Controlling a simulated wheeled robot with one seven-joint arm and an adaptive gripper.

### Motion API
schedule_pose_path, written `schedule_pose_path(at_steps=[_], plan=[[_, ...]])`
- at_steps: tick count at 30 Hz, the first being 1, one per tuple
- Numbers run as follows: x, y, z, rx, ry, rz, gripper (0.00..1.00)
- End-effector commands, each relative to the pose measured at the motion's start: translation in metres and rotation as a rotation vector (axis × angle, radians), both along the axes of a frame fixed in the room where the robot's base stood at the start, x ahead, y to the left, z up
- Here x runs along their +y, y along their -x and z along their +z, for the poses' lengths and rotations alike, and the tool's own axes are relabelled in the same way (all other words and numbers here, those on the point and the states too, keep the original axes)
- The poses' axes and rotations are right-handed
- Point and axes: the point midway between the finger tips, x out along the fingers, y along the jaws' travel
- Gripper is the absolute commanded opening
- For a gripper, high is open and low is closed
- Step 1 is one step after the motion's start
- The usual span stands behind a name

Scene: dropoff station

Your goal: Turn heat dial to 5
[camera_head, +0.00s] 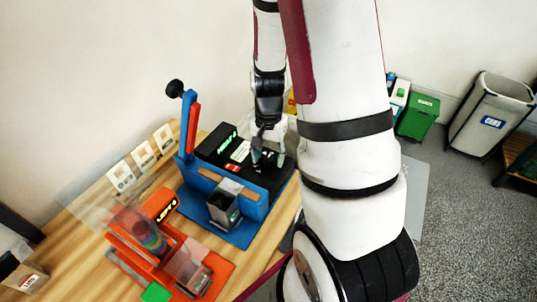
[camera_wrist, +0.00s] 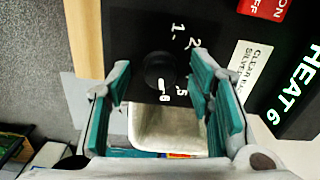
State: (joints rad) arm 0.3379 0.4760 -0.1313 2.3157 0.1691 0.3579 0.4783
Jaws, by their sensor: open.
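The heat dial (camera_wrist: 158,67) is a round black knob on the black panel (camera_wrist: 130,30) in the wrist view. Its white mark points down toward the 6. Figures 1, 2 and 5 also show around it. In the head view my gripper (camera_head: 268,157) is over the black top of the blue-framed press (camera_head: 225,185), and the dial is hidden there.
A red ON/OFF switch (camera_wrist: 262,8) and a white label (camera_wrist: 247,65) are on the panel. An orange device (camera_head: 165,250) stands at the front of the wooden table (camera_head: 85,240). Bins (camera_head: 490,115) stand on the floor at the right.

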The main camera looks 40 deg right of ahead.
Motion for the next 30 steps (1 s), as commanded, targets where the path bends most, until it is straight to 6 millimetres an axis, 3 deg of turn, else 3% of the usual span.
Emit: schedule_pose_path(at_steps=[1, 6, 7, 17, 30], plan=[[-0.0001, 0.0, 0.0001, 0.0, 0.0, 0.0, 0.41], [-0.0001, 0.0, 0.0002, 0.0, 0.0, 0.0, 0.03], [-0.0001, 0.0, 0.0002, 0.0, 0.0, 0.0, 0.0], [-0.0005, 0.0003, 0.0005, 0.0, 0.0, 0.045, 0.0], [-0.0004, 0.0, 0.001, -0.001, -0.001, 0.325, 0.0]])
